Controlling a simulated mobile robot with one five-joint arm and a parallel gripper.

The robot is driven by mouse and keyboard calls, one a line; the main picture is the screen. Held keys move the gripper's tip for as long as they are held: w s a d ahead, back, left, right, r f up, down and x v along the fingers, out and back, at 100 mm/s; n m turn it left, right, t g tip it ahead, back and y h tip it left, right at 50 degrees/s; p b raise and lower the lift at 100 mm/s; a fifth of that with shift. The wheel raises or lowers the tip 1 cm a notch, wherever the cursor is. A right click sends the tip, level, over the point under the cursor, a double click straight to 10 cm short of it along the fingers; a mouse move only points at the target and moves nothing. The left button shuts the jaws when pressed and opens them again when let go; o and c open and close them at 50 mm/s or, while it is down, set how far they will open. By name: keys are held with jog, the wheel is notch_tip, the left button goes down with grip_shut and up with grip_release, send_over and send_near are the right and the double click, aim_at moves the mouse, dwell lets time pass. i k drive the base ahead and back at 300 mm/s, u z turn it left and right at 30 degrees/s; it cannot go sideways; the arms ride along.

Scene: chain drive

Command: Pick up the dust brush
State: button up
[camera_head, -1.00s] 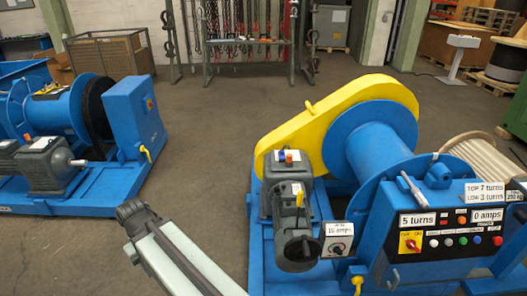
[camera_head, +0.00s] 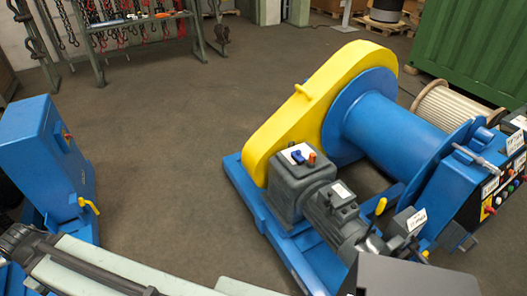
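I cannot make out a dust brush anywhere in view. A pale arm link of mine with a dark joint crosses the bottom left of the head view. My gripper itself does not show, so I cannot see its fingers or whether it holds anything.
A blue winch with a blue drum (camera_head: 392,122), a yellow chain guard (camera_head: 290,118) and a grey motor (camera_head: 335,213) stands at the right. A blue cabinet (camera_head: 45,150) stands at the left. A chain rack (camera_head: 135,22) and green container (camera_head: 475,55) are behind. Floor (camera_head: 170,130) between is clear.

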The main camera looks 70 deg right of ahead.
aim_at(296, 156)
jog(key=i, duration=0.5)
jog(key=z, duration=2.15)
jog(key=i, duration=1.65)
jog(key=u, duration=0.1)
